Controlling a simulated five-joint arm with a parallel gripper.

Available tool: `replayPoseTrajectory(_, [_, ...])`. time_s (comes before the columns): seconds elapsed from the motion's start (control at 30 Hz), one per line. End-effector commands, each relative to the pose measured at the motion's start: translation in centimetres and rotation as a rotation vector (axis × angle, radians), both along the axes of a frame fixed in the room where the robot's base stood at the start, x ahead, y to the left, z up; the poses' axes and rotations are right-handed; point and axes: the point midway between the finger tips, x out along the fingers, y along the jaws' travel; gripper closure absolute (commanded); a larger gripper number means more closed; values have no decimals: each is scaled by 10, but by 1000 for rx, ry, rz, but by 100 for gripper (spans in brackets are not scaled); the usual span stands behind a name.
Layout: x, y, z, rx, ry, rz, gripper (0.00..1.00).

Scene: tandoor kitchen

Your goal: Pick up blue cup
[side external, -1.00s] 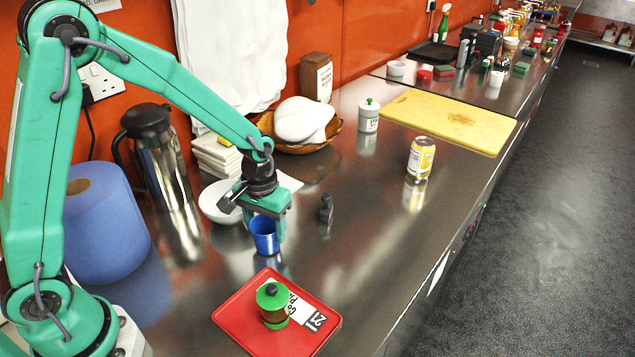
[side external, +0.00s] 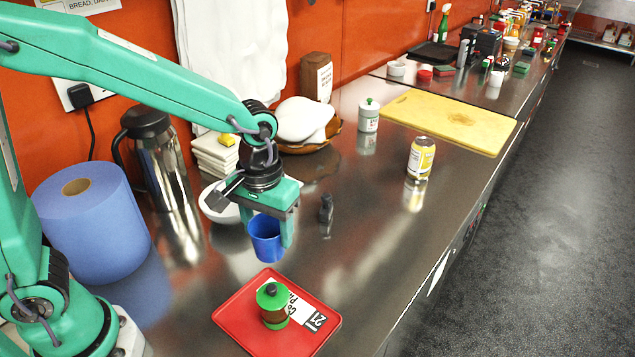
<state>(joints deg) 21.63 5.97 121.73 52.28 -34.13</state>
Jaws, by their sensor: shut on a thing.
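The blue cup (side external: 266,240) is upright between the fingers of my gripper (side external: 268,228) in the side external view. My gripper points down and is shut on the cup. The cup appears to hang a little above the steel counter, left of and behind the red tray. One green finger shows at the cup's right side; the other finger is partly hidden.
A red tray (side external: 240,318) with a green-lidded jar (side external: 272,306) lies in front. A white bowl (side external: 213,208), a steel jug (side external: 165,165) and a blue paper roll (side external: 100,230) stand behind and left. A yellow can (side external: 420,158) stands right.

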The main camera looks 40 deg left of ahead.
Motion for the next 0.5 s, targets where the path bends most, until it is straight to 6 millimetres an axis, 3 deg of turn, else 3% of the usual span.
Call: replayPoseTrajectory(0.5, [-8,-11,8,0,0,1,63])
